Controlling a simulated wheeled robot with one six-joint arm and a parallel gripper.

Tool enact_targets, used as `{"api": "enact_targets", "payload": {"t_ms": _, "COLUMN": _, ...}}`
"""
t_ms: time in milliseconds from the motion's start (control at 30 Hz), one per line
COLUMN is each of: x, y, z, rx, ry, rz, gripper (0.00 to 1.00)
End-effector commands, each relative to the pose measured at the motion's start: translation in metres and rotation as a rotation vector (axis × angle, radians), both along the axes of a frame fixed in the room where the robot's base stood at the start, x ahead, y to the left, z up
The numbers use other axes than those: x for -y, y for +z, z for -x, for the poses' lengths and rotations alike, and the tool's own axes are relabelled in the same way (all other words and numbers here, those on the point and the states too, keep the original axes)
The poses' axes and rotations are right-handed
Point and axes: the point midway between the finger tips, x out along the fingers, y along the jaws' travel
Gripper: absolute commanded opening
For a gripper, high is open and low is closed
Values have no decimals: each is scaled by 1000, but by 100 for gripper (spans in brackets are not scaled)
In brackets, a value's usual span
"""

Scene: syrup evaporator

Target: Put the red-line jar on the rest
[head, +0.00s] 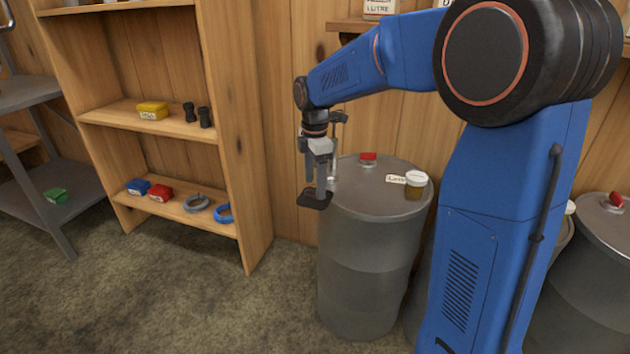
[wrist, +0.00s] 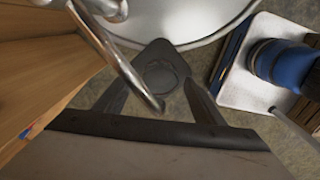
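My gripper (head: 318,180) hangs down at the left edge of a grey drum. In the wrist view its two dark fingers (wrist: 160,95) are apart, with no jar between them. A small dark plate with a round mark, which looks like the rest (head: 314,199), is just below the fingertips; it shows between them in the wrist view (wrist: 162,50). A jar with a white lid and brown contents (head: 415,187) stands upright on the drum top, well right of my gripper. I see no red line on it, so I cannot tell if it is the red-line jar.
A metal pipe (wrist: 122,58) crosses close to the left finger. The grey drum (head: 365,270) carries a small card (head: 396,179) and a red cap (head: 368,157). Another drum (head: 606,245) stands right. A wooden shelf (head: 158,120) with small items stands left.

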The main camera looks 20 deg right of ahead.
Motion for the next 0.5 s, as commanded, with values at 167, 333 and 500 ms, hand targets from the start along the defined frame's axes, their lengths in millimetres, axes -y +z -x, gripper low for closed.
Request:
{"api": "enact_targets", "payload": {"t_ms": 167, "x": 0, "y": 0, "z": 0, "rx": 0, "ry": 0, "rz": 0, "gripper": 63}}
{"api": "enact_targets", "payload": {"t_ms": 333, "x": 0, "y": 8, "z": 0, "rx": 3, "ry": 0, "rz": 0, "gripper": 63}}
{"api": "enact_targets", "payload": {"t_ms": 500, "x": 0, "y": 34, "z": -1, "rx": 4, "ry": 0, "rz": 0, "gripper": 63}}
